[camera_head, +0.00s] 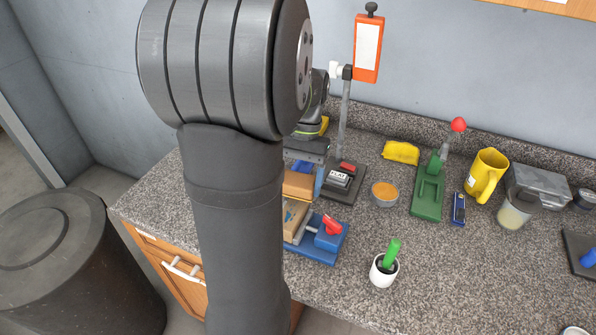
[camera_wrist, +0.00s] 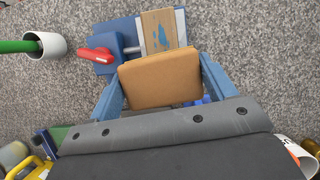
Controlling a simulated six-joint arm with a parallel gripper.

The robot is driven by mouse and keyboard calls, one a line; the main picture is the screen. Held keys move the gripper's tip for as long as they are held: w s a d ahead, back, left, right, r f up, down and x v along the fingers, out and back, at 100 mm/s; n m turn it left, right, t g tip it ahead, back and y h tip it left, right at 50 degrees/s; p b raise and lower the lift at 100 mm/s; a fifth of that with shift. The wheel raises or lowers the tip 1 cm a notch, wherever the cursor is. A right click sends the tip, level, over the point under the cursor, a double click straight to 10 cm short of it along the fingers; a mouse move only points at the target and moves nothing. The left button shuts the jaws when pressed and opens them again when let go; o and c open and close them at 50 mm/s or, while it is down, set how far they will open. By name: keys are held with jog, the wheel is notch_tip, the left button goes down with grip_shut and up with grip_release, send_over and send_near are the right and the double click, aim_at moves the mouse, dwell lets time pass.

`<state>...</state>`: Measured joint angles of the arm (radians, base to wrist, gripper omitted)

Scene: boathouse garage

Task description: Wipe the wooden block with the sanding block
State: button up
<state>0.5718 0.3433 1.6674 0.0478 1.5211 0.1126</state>
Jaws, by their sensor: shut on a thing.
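My gripper (camera_wrist: 163,84) is shut on the sanding block (camera_wrist: 158,80), a tan-orange block held between its two blue fingers. In the head view the sanding block (camera_head: 298,186) shows just right of my arm. The wooden block (camera_wrist: 158,31) is pale wood with a blue mark on top and sits in a blue vise (camera_wrist: 117,42) with a red handle. In the head view the wooden block (camera_head: 292,216) is partly hidden by my arm. The sanding block is above and beside it; I cannot tell whether they touch.
A white cup with a green handle (camera_head: 384,270) stands right of the vise. Behind are a black-based stand (camera_head: 345,185), an orange-topped bowl (camera_head: 384,193), a green tool (camera_head: 428,193) and a yellow mug (camera_head: 487,175). The counter's front right is mostly clear.

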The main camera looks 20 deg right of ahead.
jog(key=shift+f, duration=2.35)
jog(key=shift+s+a+r, duration=0.2)
jog(key=shift+s+a, duration=0.45)
jog(key=shift+c, duration=0.4)
jog(key=shift+s+a+r, duration=0.15)
jog(key=shift+s+a, duration=0.05)
jog(key=shift+s+a+f, duration=0.25)
jog(key=shift+s+a, duration=1.35)
jog(key=shift+s, duration=0.05)
jog(key=shift+w+d, duration=2.5)
jog(key=shift+w, duration=0.05)
jog(key=shift+s+r, duration=0.1)
jog(key=shift+r, duration=4)
jog(key=shift+f, duration=0.15)
